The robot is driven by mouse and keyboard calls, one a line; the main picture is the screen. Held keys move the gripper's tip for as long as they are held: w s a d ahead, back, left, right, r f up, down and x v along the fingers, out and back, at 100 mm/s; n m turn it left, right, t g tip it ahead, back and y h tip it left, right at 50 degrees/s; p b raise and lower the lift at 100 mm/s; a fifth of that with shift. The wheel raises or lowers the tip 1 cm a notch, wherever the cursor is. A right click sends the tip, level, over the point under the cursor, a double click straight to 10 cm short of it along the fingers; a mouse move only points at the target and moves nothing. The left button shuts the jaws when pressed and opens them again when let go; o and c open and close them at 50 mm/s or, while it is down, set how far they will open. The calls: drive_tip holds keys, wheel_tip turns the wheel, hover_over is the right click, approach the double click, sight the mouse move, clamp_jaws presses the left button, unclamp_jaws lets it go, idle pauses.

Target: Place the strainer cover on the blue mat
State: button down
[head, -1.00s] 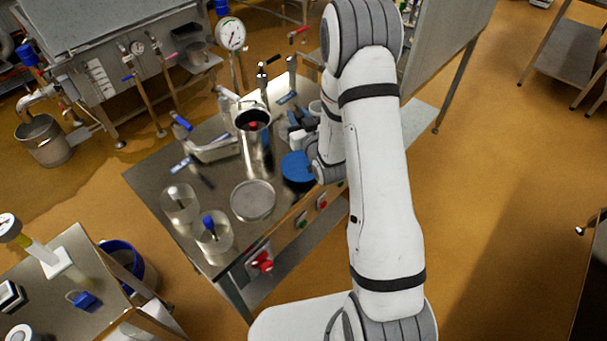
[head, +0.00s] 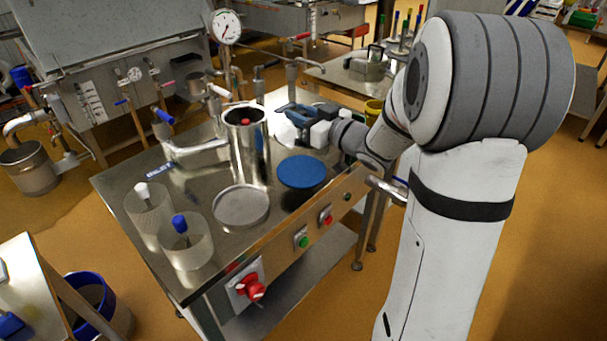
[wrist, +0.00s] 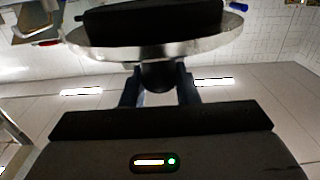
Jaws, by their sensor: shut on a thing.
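The blue mat (head: 302,172) is a flat round disc on the steel table, bare and near its front right edge. My gripper (head: 293,116) is above the table, behind the mat and to the right of the tall steel cylinder. In the wrist view my gripper (wrist: 159,85) has its fingers shut on the dark knob of a round metal disc, which looks like the strainer cover (wrist: 150,50). The disc is seen nearly edge-on, with a dark block in front of part of it. In the head view the cover is hard to make out beside the gripper.
The steel cylinder (head: 246,150) has a red knob inside. A shallow round metal dish (head: 241,208) lies left of the mat. Two clear strainer cups, one with a white knob (head: 141,190) and one with a blue knob (head: 179,223), stand at the left.

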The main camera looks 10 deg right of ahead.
wheel_tip(320, 180, down, 9)
drive_tip(key=shift+f+b, duration=0.2)
drive_tip(key=shift+b, duration=0.55)
drive_tip(key=shift+f, duration=0.1)
drive_tip(key=shift+f, duration=0.15)
drive_tip(key=c, duration=1.1)
unclamp_jaws()
